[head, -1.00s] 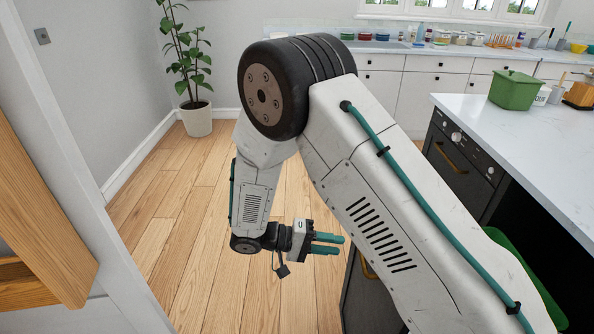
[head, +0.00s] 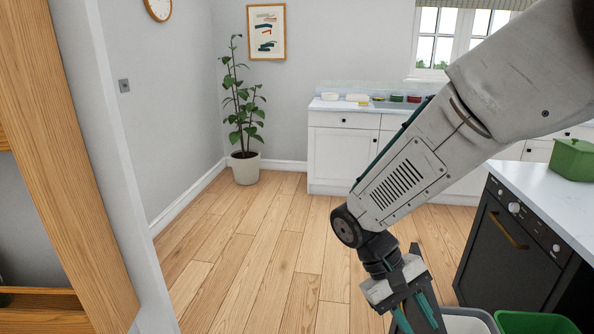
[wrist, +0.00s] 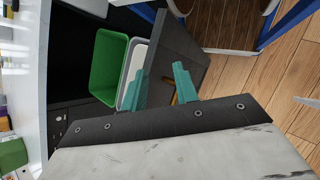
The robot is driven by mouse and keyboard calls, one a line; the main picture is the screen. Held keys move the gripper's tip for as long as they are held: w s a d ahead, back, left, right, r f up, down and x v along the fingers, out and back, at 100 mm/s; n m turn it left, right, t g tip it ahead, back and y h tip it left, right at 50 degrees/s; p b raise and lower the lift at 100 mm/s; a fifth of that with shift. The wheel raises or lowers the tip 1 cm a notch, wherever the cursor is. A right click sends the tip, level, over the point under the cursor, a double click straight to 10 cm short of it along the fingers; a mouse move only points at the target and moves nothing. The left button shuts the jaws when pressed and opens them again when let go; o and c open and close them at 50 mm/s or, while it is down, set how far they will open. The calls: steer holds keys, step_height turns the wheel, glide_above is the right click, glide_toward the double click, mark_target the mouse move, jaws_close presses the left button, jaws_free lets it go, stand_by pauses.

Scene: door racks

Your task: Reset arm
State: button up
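My gripper (head: 416,314) hangs at the bottom of the head view, fingers pointing down, left of the dark cabinet and partly in front of the bins. Its teal fingers also show in the wrist view (wrist: 162,86), with a gap between them and nothing held. My white arm (head: 400,185) reaches down to it from the upper right. The fingertips are cut off by the lower edge of the head view.
A green bin (wrist: 107,66) and a grey bin (wrist: 134,62) stand near the dark cabinet (head: 507,250). A counter with a green pot (head: 573,160) is at right. A potted plant (head: 244,165) stands by the back wall. Wooden floor (head: 265,270) at centre-left is clear. A wooden frame (head: 62,160) edges the left.

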steer(key=s+d+r+m+t+y, duration=0.1)
steer(key=s+d+r+t+y, duration=0.1)
steer(key=s+r, duration=0.3)
steer(key=s+d+r+m+t+y, duration=0.1)
steer(key=s+d+r+t+y, duration=0.2)
steer(key=r, duration=0.5)
steer(key=s+t+y, duration=0.1)
steer(key=s+t, duration=0.1)
steer(key=s, duration=0.1)
steer(key=shift+d+r+m, duration=0.35)
steer(key=shift+m, duration=0.05)
